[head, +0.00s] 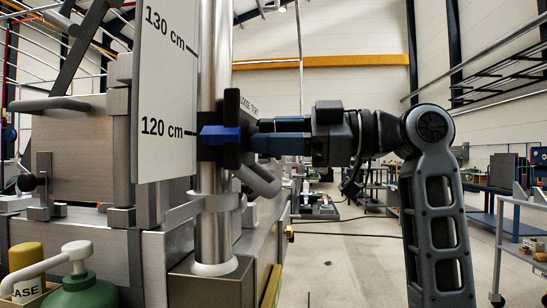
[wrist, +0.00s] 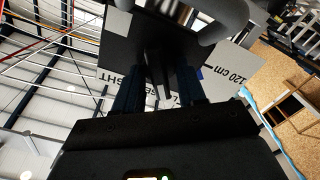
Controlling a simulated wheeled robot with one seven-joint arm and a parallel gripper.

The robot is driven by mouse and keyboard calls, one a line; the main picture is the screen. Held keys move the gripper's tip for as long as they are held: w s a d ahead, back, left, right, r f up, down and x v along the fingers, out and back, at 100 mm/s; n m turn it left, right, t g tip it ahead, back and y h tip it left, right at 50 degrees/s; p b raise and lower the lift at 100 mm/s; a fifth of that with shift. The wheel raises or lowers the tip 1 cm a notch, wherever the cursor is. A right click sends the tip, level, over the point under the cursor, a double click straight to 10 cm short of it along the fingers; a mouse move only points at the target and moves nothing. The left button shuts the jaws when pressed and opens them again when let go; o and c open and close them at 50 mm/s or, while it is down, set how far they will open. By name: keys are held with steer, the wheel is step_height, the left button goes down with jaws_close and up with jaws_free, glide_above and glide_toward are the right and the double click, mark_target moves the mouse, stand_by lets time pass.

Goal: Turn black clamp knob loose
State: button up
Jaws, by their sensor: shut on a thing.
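The black clamp (head: 232,108) sits around the upright steel pole (head: 214,70), with a blue pointer (head: 219,133) level with the 120 cm mark. My gripper (head: 258,139) reaches in from the right at the clamp's height, its dark blue fingers roughly level. In the wrist view my gripper (wrist: 158,88) is shut on the black knob (wrist: 160,66), whose dark shape shows between the fingers in front of the black plate (wrist: 115,42). The knob is mostly hidden by the fingers in the head view. Loose/tight lettering is partly covered beside it.
A white scale board (head: 165,85) stands left of the pole. A grey bent handle (head: 258,181) sticks out just below my gripper. A steel cabinet (head: 70,150) is at the left, with a green bottle (head: 82,290) in front.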

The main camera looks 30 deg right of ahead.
steer(key=n+b, duration=0.4)
steer(key=n, duration=0.1)
steer(key=shift+s+f, duration=0.1)
steer(key=shift+f, duration=0.05)
steer(key=shift+n, duration=0.3)
stand_by(0.3)
steer(key=o, duration=1)
steer(key=v, duration=0.7)
steer(key=shift+s+d, duration=0.25)
steer(key=shift+d, duration=0.1)
